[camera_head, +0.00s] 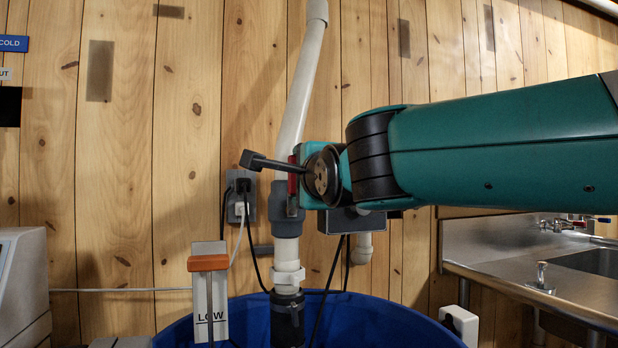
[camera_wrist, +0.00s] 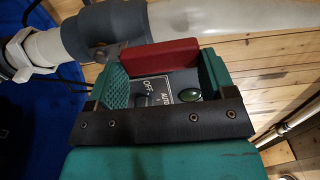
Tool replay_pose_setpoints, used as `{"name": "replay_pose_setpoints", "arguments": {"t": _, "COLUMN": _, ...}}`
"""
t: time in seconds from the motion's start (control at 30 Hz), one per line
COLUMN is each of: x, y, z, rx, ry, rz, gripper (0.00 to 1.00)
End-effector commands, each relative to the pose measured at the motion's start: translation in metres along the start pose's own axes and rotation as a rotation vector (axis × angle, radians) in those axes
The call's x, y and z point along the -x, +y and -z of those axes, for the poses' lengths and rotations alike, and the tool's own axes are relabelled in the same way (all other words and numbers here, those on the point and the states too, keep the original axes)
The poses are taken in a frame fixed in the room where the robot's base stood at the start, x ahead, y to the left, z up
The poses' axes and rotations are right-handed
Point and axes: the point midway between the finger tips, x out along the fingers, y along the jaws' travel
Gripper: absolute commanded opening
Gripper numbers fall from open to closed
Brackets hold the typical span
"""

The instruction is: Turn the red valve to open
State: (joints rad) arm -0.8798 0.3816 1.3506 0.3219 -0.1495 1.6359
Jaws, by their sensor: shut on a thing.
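The red valve (camera_head: 292,181) shows as a narrow red handle at the side of an upright white pipe (camera_head: 302,80), just above its grey fitting (camera_head: 287,222). In the wrist view the red handle (camera_wrist: 160,54) lies roughly parallel to the pipe (camera_wrist: 200,18) and the grey valve body (camera_wrist: 85,28). My gripper (camera_head: 299,178) reaches in from the right and hides part of the valve and pipe. In the wrist view my gripper (camera_wrist: 163,66) has one green finger at each end of the red handle and is shut on it.
A grey box (camera_head: 342,223) with OFF and AUTO markings is close behind my gripper. A blue barrel (camera_head: 240,318) stands below the pipe. An orange-handled lever (camera_head: 208,262), a wall outlet (camera_head: 240,205) with cords and a steel sink counter (camera_head: 500,272) are nearby.

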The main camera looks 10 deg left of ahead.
Motion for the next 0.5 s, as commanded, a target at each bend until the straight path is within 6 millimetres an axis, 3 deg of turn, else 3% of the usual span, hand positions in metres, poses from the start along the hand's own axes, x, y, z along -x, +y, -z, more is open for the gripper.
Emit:
{"name": "replay_pose_setpoints", "arguments": {"t": 0.13, "x": 0.0013, "y": -0.0083, "z": 0.0000, "rx": -0.008, "ry": -0.002, "rz": 0.018, "gripper": 0.53}}
{"name": "replay_pose_setpoints", "arguments": {"t": 0.17, "x": 0.0013, "y": -0.0083, "z": 0.0001, "rx": -0.008, "ry": -0.002, "rz": 0.019, "gripper": 0.79}}
{"name": "replay_pose_setpoints", "arguments": {"t": 0.23, "x": 0.0013, "y": -0.0079, "z": 0.0003, "rx": -0.008, "ry": -0.001, "rz": 0.018, "gripper": 0.95}}
{"name": "replay_pose_setpoints", "arguments": {"t": 0.27, "x": 0.0012, "y": -0.0074, "z": 0.0003, "rx": -0.007, "ry": -0.001, "rz": 0.017, "gripper": 0.98}}
{"name": "replay_pose_setpoints", "arguments": {"t": 0.5, "x": 0.0008, "y": -0.0039, "z": 0.0012, "rx": -0.003, "ry": 0.001, "rz": 0.009, "gripper": 0.98}}
